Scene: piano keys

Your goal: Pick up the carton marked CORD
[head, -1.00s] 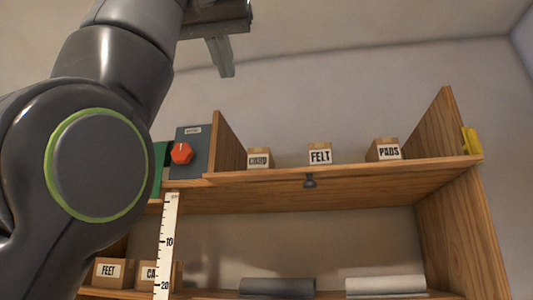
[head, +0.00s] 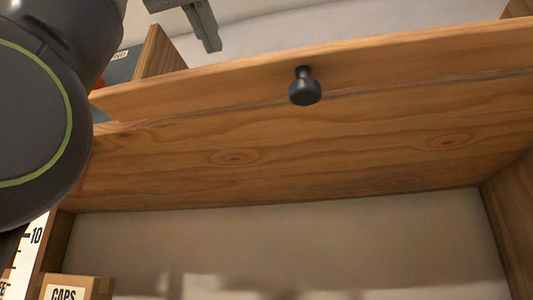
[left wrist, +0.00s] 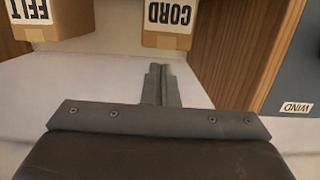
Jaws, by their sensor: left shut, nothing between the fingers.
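In the left wrist view, where labels appear upside down, the brown carton marked CORD (left wrist: 166,40) is at the top, just beyond the fingertips and apart from them. My left gripper (left wrist: 162,70) is shut and empty. In the head view the same gripper (head: 210,45) hangs at the top, above the shelf's front edge. The CORD carton is not visible in the head view.
The FELT carton (left wrist: 56,30) is to the left of CORD in the wrist view; a wooden divider (left wrist: 235,50) is to its right, with a WIND panel (left wrist: 295,90) beyond. In the head view, the shelf (head: 300,140) carries a dark knob (head: 305,88). A CAPS carton (head: 92,286) is below.

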